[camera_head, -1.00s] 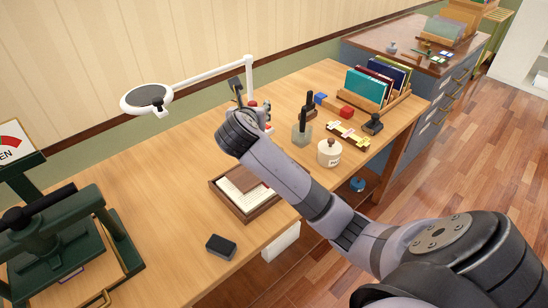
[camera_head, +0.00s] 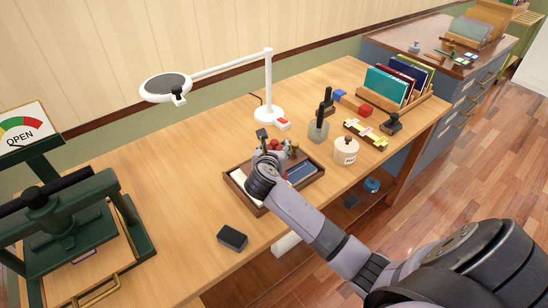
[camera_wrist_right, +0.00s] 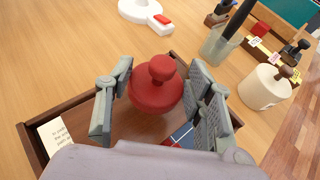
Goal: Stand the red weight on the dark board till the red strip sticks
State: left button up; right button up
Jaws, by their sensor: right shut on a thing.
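The red weight (camera_wrist_right: 152,92), round with a knob on top, is between the fingers of my right gripper (camera_wrist_right: 160,80), which is shut on it. In the head view the right gripper (camera_head: 272,152) is over the wooden tray (camera_head: 238,193) and partly hides the weight. In the wrist view a dark brown board (camera_wrist_right: 82,115) shows in the tray left of the weight. A blue panel (camera_head: 305,172) lies on the tray's right side. A bit of red shows below the weight; I cannot tell if it is the strip. Contact between weight and board is hidden. My left gripper is out of view.
A white lamp (camera_head: 268,114) stands behind the tray. A glass jar (camera_head: 318,131) and a white lidded pot (camera_head: 346,151) stand to its right. A black block (camera_head: 232,238) lies in front. A green press (camera_head: 75,235) stands at the left.

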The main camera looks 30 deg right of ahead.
notch_tip(320, 180, down, 4)
jog(key=shift+r, duration=0.2)
jog(key=shift+f, duration=0.1)
jog(key=o, duration=1.5)
jog(key=shift+o, duration=0.2)
jog(key=v, duration=1.2)
jog(key=shift+s, duration=0.15)
